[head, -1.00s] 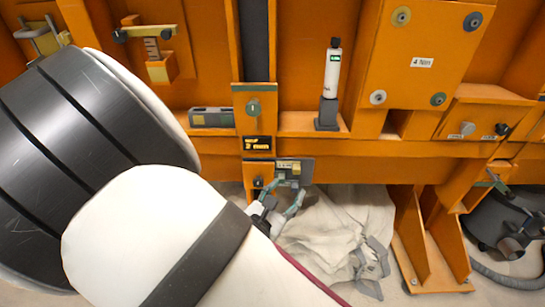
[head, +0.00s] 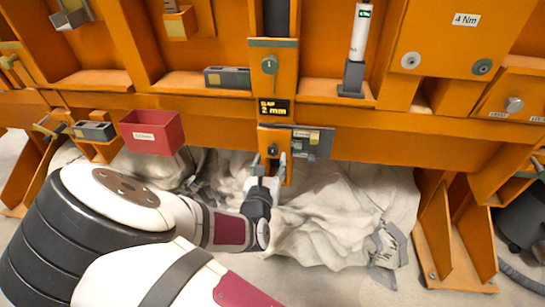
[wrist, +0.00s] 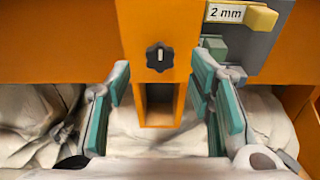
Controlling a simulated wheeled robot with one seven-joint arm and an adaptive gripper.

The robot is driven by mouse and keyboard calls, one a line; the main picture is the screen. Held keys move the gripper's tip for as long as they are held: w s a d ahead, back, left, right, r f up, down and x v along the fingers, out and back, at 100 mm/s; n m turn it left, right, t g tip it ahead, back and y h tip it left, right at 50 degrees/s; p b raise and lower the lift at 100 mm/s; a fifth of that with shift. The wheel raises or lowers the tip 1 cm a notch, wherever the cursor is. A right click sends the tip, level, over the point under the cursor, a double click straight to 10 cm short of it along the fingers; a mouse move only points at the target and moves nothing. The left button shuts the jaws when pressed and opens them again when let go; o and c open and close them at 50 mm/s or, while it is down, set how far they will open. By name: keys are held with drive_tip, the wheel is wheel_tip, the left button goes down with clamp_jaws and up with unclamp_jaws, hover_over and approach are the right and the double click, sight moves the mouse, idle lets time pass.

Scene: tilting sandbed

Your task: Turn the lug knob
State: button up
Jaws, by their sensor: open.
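A small black lobed knob (head: 272,150) with a pale mark sits on the face of an orange post, below the gap display. In the wrist view the knob (wrist: 160,57) is near top centre, its mark upright. I take it for the lug knob. My gripper (wrist: 160,78) is open, its green-padded fingers on either side of the knob's line, left and right, with a gap on each side. No touch on the knob shows. In the head view my gripper (head: 268,178) is just below and in front of the knob, partly hidden by my own wrist.
A grey block with a yellow "2 mm" tag (wrist: 243,16) is close right of the knob, near the right finger. A gap display (head: 274,107) reading 2 mm is above. A red bin (head: 152,132) hangs at left. Crumpled pale cloth (head: 340,215) lies below.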

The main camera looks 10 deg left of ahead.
sight(273, 152)
drive_tip(key=shift+w+d+b, duration=0.1)
drive_tip(key=shift+w+b, duration=0.45)
drive_tip(key=shift+w, duration=1.85)
drive_tip(key=c, duration=1.1)
